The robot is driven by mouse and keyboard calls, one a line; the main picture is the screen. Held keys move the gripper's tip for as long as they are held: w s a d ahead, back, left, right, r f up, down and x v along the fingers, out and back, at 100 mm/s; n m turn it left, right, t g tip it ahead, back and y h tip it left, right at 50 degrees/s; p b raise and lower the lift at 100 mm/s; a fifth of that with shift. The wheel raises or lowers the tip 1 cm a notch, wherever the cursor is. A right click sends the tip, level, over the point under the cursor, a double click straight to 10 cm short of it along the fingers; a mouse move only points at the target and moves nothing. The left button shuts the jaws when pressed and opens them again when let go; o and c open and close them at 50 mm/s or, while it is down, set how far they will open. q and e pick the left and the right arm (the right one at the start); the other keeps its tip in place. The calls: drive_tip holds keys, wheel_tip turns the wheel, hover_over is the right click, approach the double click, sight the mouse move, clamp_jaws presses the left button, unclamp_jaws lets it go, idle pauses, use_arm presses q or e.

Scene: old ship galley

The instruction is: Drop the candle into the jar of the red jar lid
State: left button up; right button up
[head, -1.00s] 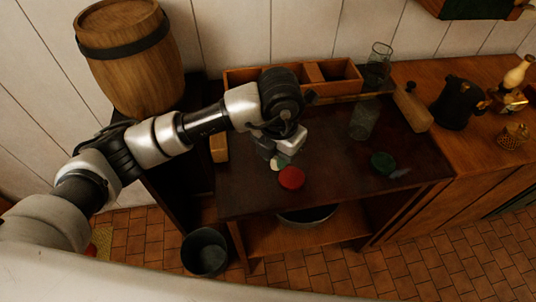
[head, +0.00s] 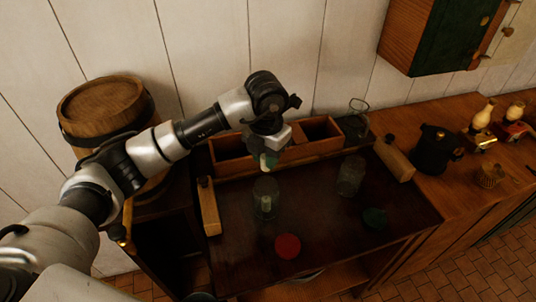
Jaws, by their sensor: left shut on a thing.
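My left gripper (head: 268,152) is shut on a small pale green and white thing, apparently the candle (head: 268,161), above and slightly behind a clear glass jar (head: 265,190). The gripper hides part of the candle. The jar stands upright and open on the dark table; something pale shows in its lower part, but I cannot tell what it is. The red jar lid (head: 288,246) lies flat on the table in front of this jar. A second glass jar (head: 351,176) stands to the right, with a dark green lid (head: 375,218) in front of it. My right gripper is out of view.
A wooden divided box (head: 235,168) stands along the back of the table (head: 325,225). Wooden blocks stand at the left (head: 209,207) and right (head: 394,160) edges. A glass (head: 357,122) and a black pot (head: 433,147) are at right.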

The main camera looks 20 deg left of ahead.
use_arm(q)
drive_tip(key=b, duration=0.2)
hover_over(266, 177)
drive_tip(key=s, duration=0.2)
drive_tip(key=shift+s+d+f, duration=0.1)
drive_tip(key=shift+d+f, duration=0.1)
drive_tip(key=shift+f, duration=0.95)
drive_tip(key=shift+s+d+f, duration=0.1)
drive_tip(key=shift+d+f, duration=0.1)
drive_tip(key=shift+f, duration=0.9)
drive_tip(key=shift+f+b, duration=1.4)
drive_tip(key=shift+f, duration=0.35)
drive_tip(key=o, duration=1)
